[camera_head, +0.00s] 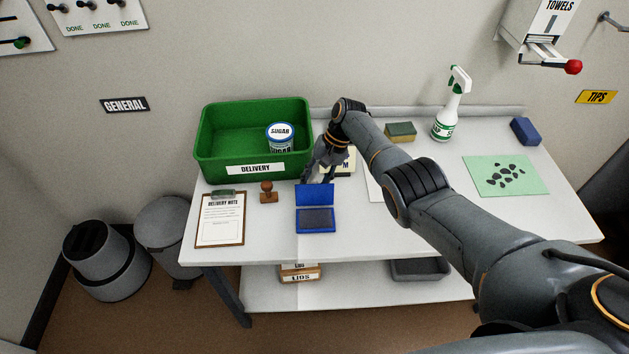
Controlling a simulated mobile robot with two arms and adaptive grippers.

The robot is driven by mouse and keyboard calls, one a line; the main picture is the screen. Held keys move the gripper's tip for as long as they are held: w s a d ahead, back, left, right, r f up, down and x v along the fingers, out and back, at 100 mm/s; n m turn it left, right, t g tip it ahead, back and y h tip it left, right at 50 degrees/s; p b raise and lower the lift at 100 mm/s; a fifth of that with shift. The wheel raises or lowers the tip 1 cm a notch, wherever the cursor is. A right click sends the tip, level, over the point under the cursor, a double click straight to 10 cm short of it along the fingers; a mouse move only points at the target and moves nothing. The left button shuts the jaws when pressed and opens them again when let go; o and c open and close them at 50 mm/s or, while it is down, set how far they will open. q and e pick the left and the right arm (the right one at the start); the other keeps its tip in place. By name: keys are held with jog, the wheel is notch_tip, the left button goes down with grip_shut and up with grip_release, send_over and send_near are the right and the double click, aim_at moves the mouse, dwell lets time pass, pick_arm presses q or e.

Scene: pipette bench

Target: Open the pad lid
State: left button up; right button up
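The blue ink pad (316,227) lies on the white table, with its dark pad surface showing. Its blue lid (315,195) stands raised at the back edge of the base, so the pad is open. My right gripper (312,176) is just behind the top edge of the lid, pointing down. I cannot tell whether it touches the lid, or whether its small, dark fingers are open or shut. My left gripper is not in view.
A green delivery crate (212,168) with a sugar tub (281,137) stands back left. A stamp (268,192) and delivery note clipboard (221,222) lie left of the pad. A spray bottle (449,112), sponge (400,132) and green mat (478,187) are right. The front table strip is clear.

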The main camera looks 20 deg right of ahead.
jog(key=v, duration=1.2)
dwell(0.3)
